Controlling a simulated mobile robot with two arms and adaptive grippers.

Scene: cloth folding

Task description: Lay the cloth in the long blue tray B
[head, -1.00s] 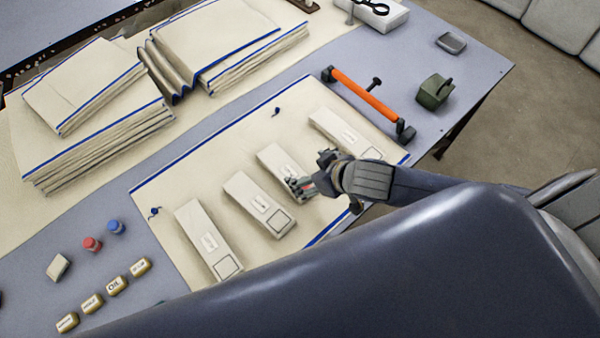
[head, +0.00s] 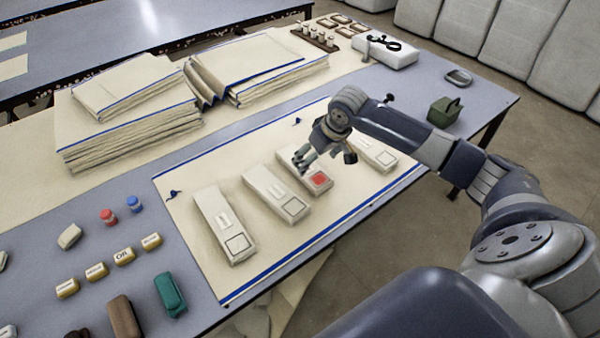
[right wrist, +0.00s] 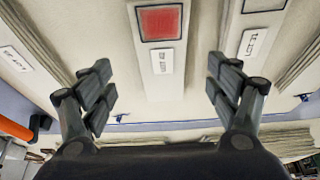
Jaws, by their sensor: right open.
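Several long beige boxes lie in a row on a cream cloth sheet with blue edges (head: 178,222). They have labels I cannot read and a framed square at the near end. One box (right wrist: 166,82) has a flat red square (head: 319,180) filling its frame; it also shows in the right wrist view (right wrist: 160,22). I cannot tell whether it is cloth. The leftmost (head: 222,222), second (head: 270,190) and rightmost (head: 374,153) boxes show no red. My right gripper (head: 302,160) is open and empty above the red-marked box. No blue tray is recognisable. My left gripper is out of view.
Folded cream stacks (head: 130,130) stand at the back. Small labelled blocks (head: 96,271), a red-capped jar (head: 108,217) and a blue-capped jar (head: 134,204) are at left. A green container (head: 444,112) is at right. An orange-handled tool (right wrist: 14,128) shows in the right wrist view.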

